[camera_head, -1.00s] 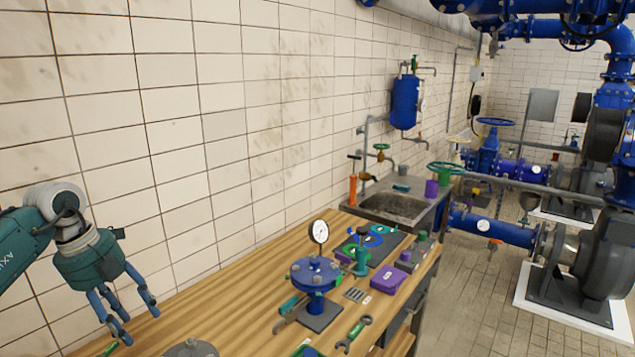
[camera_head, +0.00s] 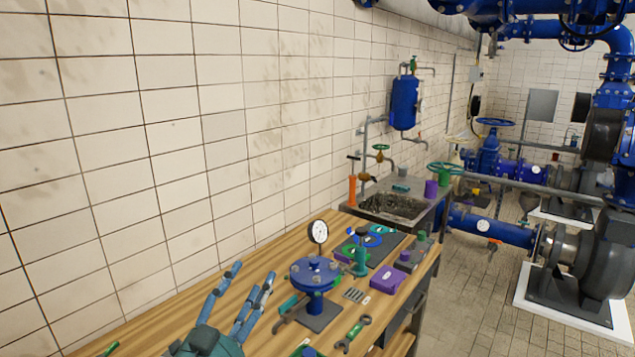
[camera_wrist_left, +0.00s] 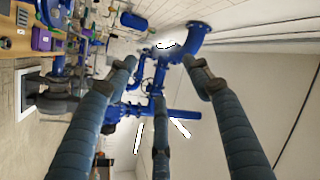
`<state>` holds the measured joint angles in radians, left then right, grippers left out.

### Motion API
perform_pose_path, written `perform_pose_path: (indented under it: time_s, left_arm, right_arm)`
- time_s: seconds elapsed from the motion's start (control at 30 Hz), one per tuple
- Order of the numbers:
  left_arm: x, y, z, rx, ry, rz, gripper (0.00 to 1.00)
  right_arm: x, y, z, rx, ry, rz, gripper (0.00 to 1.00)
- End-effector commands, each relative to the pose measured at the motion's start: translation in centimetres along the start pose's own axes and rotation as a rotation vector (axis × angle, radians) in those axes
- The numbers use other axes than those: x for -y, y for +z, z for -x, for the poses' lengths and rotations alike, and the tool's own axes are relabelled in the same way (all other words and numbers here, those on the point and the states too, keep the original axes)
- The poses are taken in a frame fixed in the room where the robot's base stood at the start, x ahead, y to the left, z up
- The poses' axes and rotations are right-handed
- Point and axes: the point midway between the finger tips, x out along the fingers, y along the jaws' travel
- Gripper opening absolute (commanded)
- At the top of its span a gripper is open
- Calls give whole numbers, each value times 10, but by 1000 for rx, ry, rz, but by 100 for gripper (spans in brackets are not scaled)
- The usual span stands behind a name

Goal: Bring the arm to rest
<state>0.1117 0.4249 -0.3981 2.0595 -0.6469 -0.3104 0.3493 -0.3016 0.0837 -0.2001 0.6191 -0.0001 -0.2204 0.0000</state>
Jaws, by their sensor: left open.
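My left gripper (camera_head: 245,298) shows at the bottom of the head view, over the near left part of the wooden workbench (camera_head: 150,318). Its blue fingers are spread open and point up and away, with nothing between them. In the left wrist view the spread fingers (camera_wrist_left: 160,90) frame only the far room, with blue pipes and the wall behind. The left gripper is to the left of the blue flanged fitting with a gauge (camera_head: 316,275), apart from it. My right gripper is in neither view.
On the bench are a wrench (camera_head: 354,334), a purple box (camera_head: 389,279) and a green-blue tray area (camera_head: 366,243). A sink (camera_head: 396,206) stands at the bench's far end. A tiled wall (camera_head: 180,130) runs along the left. Open floor (camera_head: 480,300) lies to the right.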

Motion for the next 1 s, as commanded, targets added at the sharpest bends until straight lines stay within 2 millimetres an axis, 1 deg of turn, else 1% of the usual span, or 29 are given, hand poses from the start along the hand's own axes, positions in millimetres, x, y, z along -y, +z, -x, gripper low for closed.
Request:
perform_pose_path:
  time_s: [0.03,0.07,0.1,0.17,0.2,0.27,0.3,0.33,0.37,0.4,0.47,0.5,0.57,0.6,0.7,0.77,0.8,0.87,0.9,0.93,1.0]
  left_arm:
    - [-4,34,22,140,-21,80,51]
    - [-7,52,34,220,-29,118,51]
    - [-12,76,53,325,-35,164,51]
    - [-24,108,84,475,-29,226,51]
    - [-34,127,107,572,-18,266,51]
    - [-50,150,144,711,7,318,51]
    - [-62,162,169,801,29,351,51]
    - [-71,169,188,863,46,373,51]
    - [-79,175,206,922,66,392,51]
    - [-89,181,229,992,91,418,51]
    - [-104,185,260,1084,131,450,51]
    - [-112,187,278,1137,156,466,51]
    - [-123,187,304,1207,192,490,51]
    - [-129,186,320,1251,217,504,51]
    - [-144,181,356,1345,275,536,51]
    - [-151,176,376,1396,311,553,51]
    - [-156,173,389,1430,334,564,51]
    - [-162,167,407,1475,369,580,51]
    - [-169,169,416,1498,388,586,51]
    - [-179,184,416,1498,386,582,51]
    - [-194,204,417,1502,389,580,51]
  right_arm:
    - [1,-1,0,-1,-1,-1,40]
    - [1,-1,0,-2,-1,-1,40]
    - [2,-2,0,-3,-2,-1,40]
    - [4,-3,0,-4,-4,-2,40]
    - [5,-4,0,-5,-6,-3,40]
    - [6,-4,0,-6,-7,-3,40]
    - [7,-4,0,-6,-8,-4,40]
    - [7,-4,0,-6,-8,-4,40]
    - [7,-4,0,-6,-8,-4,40]
    - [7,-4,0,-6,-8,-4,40]
    - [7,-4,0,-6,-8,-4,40]
    - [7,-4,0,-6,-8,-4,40]
    - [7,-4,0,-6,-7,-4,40]
    - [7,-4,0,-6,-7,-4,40]
    - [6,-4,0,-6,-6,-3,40]
    - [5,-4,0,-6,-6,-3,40]
    - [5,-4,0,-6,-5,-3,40]
    - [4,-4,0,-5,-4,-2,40]
    - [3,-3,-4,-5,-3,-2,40]
    - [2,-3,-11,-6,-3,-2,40]
    - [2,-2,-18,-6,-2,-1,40]
